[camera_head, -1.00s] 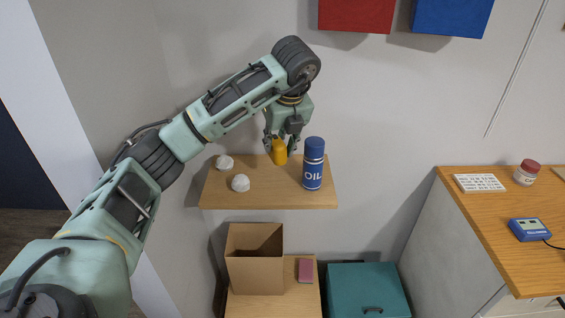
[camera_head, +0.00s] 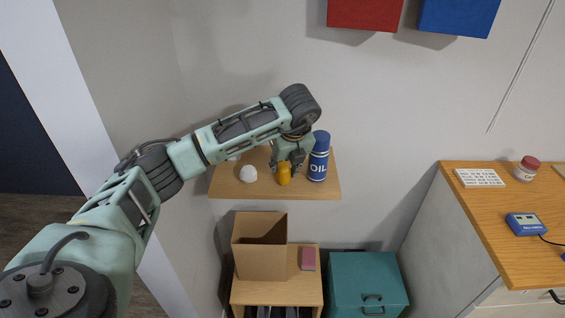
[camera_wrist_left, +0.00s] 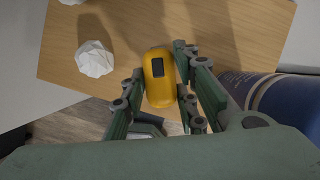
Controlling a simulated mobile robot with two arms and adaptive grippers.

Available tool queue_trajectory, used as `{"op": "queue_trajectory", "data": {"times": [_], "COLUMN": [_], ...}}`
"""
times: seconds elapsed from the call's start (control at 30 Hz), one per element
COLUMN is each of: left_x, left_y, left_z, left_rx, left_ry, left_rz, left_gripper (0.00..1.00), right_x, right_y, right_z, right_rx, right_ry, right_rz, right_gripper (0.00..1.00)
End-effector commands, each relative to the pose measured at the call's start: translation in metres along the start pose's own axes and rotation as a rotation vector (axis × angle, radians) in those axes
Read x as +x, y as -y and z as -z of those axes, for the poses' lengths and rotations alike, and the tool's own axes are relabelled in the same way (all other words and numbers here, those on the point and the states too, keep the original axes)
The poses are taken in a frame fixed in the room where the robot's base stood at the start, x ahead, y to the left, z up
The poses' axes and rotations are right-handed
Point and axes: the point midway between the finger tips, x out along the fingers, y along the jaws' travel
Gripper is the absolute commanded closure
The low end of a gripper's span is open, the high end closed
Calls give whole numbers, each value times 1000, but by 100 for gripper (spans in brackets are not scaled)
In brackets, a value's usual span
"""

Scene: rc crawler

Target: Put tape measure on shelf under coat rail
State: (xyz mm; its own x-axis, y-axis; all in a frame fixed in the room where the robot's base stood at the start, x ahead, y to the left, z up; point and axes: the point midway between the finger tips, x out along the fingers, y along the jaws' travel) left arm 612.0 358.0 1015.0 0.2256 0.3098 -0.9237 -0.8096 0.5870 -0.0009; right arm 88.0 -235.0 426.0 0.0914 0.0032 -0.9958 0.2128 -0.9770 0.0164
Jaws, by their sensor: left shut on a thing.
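The yellow tape measure (camera_head: 284,174) is between the fingers of my left gripper (camera_head: 289,163), which is shut on it. In the left wrist view the tape measure (camera_wrist_left: 160,78) sits upright between the two fingers, over the wooden shelf (camera_wrist_left: 225,40). In the head view it is at the wooden shelf (camera_head: 232,186) on the wall, just left of the blue oil can (camera_head: 318,160). Whether it touches the shelf is hard to tell. The coat rail is not clearly in view. My right gripper is not in view.
A white faceted lump (camera_head: 248,174) is on the shelf's left part; another is mostly hidden by my arm. A teal chest (camera_head: 367,280) and a wooden counter (camera_head: 500,210) are at right.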

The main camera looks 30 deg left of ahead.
Motion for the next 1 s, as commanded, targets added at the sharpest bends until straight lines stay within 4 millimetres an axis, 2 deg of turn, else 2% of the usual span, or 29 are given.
{"op": "queue_trajectory", "data": {"times": [0.03,0.07,0.23,0.53,0.67,0.77,1.0], "left_x": [1,1,0,0,-7,-21,-75], "left_y": [0,0,0,0,1,2,2], "left_z": [0,0,0,0,0,0,0], "left_rx": [0,1,1,1,0,2,1], "left_ry": [0,0,-1,-1,0,1,2], "left_rz": [1,0,0,0,2,5,6], "left_gripper": [100,70,55,54,54,54,54], "right_x": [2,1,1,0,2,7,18], "right_y": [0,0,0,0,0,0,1], "right_z": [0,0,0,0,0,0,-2], "right_rx": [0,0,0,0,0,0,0], "right_ry": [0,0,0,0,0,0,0], "right_rz": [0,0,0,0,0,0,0], "right_gripper": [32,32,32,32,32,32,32]}}
